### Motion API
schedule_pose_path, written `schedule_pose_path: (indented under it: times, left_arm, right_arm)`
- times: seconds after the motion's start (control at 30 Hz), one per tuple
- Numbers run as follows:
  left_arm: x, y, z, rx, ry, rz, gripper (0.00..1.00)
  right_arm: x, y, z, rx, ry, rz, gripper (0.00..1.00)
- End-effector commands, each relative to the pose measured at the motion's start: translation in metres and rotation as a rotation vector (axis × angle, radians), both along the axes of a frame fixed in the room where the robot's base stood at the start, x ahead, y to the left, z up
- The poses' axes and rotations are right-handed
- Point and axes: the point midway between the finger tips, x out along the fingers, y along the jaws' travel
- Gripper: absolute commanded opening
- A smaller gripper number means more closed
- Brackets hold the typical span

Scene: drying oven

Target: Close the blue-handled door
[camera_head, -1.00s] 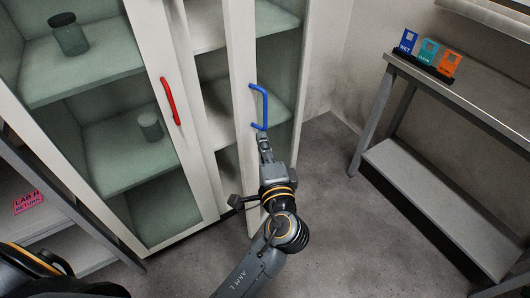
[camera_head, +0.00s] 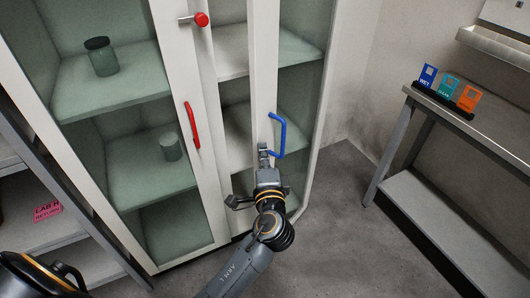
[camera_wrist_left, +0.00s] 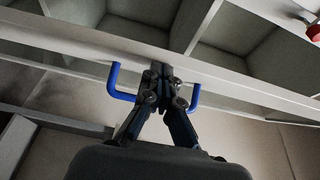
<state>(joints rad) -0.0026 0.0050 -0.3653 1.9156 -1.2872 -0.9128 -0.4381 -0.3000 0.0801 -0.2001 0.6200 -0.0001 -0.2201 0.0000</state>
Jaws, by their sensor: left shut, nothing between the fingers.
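The blue handle (camera_head: 279,135) is on the pale frame of a glass door (camera_head: 300,122) at the right of the cabinet. The door stands partly open, with shelves visible to the left of its edge. My left gripper (camera_head: 263,150) is shut and empty, at the handle's lower left by the door edge. In the left wrist view the closed fingers (camera_wrist_left: 161,74) lie between the two ends of the blue handle (camera_wrist_left: 114,84). They hide the handle's middle, and I cannot tell whether they touch it. My right gripper is not in view.
A red-handled (camera_head: 192,125) glass door stands left of the open gap. A red knob (camera_head: 201,19) sits above it. Jars (camera_head: 101,57) stand on the shelves behind that glass. A metal table (camera_head: 483,128) with coloured cards stands at the right, with free floor before it.

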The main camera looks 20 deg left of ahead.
Motion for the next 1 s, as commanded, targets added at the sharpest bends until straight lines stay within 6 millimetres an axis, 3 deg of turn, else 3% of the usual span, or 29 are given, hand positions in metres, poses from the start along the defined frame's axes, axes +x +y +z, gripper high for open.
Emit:
schedule_pose_path:
  times: [0.3,0.6,0.8,1.0]
  left_arm:
    - [0.021,0.08,0.004,0.013,0.004,-0.181,0.0]
    - [0.058,0.152,0.002,0.003,-0.001,-0.332,0.0]
    - [0.072,0.174,0.002,-0.001,-0.002,-0.333,0.0]
    - [0.074,0.178,0.004,0.001,-0.005,-0.328,0.0]
  right_arm:
    - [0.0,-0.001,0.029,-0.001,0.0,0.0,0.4]
    - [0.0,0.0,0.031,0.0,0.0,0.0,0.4]
    - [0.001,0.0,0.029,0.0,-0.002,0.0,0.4]
    - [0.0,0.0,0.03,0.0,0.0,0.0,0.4]
